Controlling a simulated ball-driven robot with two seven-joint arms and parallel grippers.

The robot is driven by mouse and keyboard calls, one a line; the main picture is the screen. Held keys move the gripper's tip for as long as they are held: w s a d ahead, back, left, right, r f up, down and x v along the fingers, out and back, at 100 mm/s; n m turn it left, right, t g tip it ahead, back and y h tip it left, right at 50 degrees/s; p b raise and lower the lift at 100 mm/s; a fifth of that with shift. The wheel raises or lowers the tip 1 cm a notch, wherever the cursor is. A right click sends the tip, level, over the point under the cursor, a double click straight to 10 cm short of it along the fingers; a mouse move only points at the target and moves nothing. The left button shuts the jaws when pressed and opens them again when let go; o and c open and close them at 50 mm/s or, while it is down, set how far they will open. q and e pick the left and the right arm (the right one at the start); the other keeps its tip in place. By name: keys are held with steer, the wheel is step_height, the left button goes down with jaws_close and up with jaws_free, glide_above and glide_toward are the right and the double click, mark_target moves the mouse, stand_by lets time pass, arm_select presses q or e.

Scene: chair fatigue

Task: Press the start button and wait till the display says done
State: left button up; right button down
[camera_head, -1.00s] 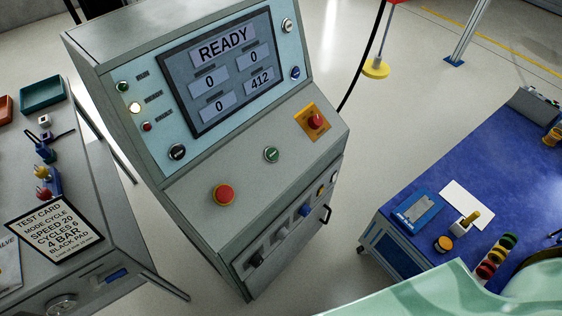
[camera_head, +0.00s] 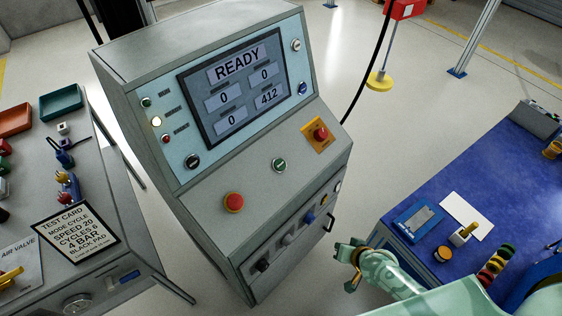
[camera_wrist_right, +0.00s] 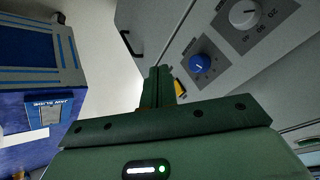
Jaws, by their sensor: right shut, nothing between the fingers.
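The grey console (camera_head: 225,190) stands in the middle of the head view. Its display (camera_head: 240,80) reads READY, with boxes showing 0, 0, 0 and 412. A green button (camera_head: 279,165) sits on the sloped panel, between a red mushroom button (camera_head: 234,202) and a red button on a yellow plate (camera_head: 314,145). My right gripper (camera_head: 348,265) is low, at the right of the console's front, below and apart from the green button. In the right wrist view its fingers (camera_wrist_right: 158,86) are together and empty, with a blue knob (camera_wrist_right: 200,63) beyond. My left gripper is out of view.
A blue bench (camera_head: 465,185) with small items stands at the right. A grey table (camera_head: 80,185) with a test card (camera_head: 76,232) stands at the left. A black cable (camera_head: 366,75) hangs behind the console. Space above the sloped panel is clear.

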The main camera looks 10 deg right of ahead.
steer(key=w+a+r+m+t+y, duration=0.1)
steer(key=w+r+m+t, duration=0.15)
steer(key=w+r, duration=0.4)
steer(key=m+t+y+p, duration=0.25)
steer(key=m+y, duration=0.35)
steer(key=m, duration=0.7)
glide_toward(280, 165)
step_height(280, 165, up, 8)
steer(key=w, duration=0.1)
steer(key=shift+w+a+t, duration=0.15)
steer(key=shift+a+t, duration=0.15)
steer(key=shift+a, duration=0.15)
steer(key=shift+f, duration=0.15)
steer(key=w+f+b, duration=0.1)
steer(key=f+b, duration=0.1)
steer(key=w+a+f+b, duration=0.1)
steer(key=f+b, duration=0.1)
steer(key=w+a+f+b, duration=0.1)
steer(key=f+b, duration=0.1)
steer(key=shift+w+f, duration=0.1)
steer(key=shift+w, duration=0.05)
steer(key=shift+w+a+f+b, duration=0.3)
steer(key=shift+w+f+b, duration=0.1)
steer(key=shift+f+b, duration=0.15)
steer(key=shift+w+a+f+b, duration=0.1)
steer(key=shift+w+f+b, duration=0.1)
steer(key=shift+f+b, duration=0.1)
